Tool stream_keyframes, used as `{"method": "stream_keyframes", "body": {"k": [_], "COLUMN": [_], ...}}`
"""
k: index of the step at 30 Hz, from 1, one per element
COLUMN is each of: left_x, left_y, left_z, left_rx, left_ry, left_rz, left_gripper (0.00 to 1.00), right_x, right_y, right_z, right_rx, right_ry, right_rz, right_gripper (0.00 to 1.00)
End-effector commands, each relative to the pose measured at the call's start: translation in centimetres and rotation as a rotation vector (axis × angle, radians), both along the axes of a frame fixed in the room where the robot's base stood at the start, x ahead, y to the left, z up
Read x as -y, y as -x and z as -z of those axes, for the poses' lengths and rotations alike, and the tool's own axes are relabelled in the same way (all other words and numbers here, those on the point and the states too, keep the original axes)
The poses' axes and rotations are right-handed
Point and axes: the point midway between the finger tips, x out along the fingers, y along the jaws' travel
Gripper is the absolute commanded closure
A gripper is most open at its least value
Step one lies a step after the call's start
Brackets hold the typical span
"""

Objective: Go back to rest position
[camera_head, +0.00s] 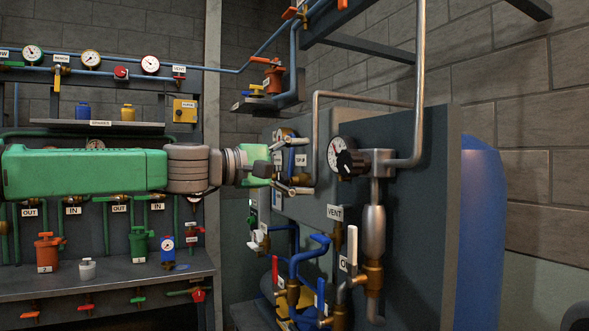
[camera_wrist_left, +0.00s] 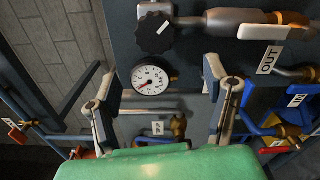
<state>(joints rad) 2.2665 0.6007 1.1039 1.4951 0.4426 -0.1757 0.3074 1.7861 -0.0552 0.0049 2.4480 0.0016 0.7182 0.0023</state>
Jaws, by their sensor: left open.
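My left arm comes in from the left in the head view, and my left gripper (camera_head: 296,166) is in front of the grey panel (camera_head: 412,205). In the left wrist view its two fingers (camera_wrist_left: 165,103) are spread wide and nothing is held between them. A white gauge (camera_wrist_left: 150,80) and a brass valve (camera_wrist_left: 178,127) show in the gap, behind the fingers. I cannot tell whether a finger touches the panel's fittings. My right gripper is not in view.
A black knob (camera_head: 352,162) and a metal pipe (camera_head: 419,80) stand out from the panel, with blue-handled valves (camera_head: 320,298) below. A workbench (camera_head: 110,278) with several valves and a shelf (camera_head: 100,126) lie left. A blue tank (camera_head: 481,230) is right.

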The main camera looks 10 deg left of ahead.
Motion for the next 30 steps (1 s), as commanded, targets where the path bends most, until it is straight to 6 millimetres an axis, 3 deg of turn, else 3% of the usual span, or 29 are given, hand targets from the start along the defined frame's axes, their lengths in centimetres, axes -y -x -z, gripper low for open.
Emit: {"method": "stream_keyframes", "body": {"k": [6,21,23,26,30], "left_x": [-1.4,-1.3,-0.8,0.7,2.9], "left_y": [1.0,1.0,0.9,0.8,1.6], "left_z": [0.1,0.8,2.2,6.8,16.9], "left_rx": [-0.002,-0.007,-0.019,-0.053,-0.117], "left_ry": [-0.001,-0.01,-0.031,-0.104,-0.267], "left_rz": [0.0,0.0,0.001,-0.001,0.004], "left_gripper": [0.3,0.3,0.3,0.3,0.3], "right_x": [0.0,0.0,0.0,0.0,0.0], "right_y": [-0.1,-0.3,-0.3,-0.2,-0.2], "right_z": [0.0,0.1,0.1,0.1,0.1], "right_rx": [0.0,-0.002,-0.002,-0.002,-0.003], "right_ry": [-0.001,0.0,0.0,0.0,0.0], "right_rz": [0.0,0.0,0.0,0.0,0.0], "right_gripper": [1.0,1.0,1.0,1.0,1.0]}}
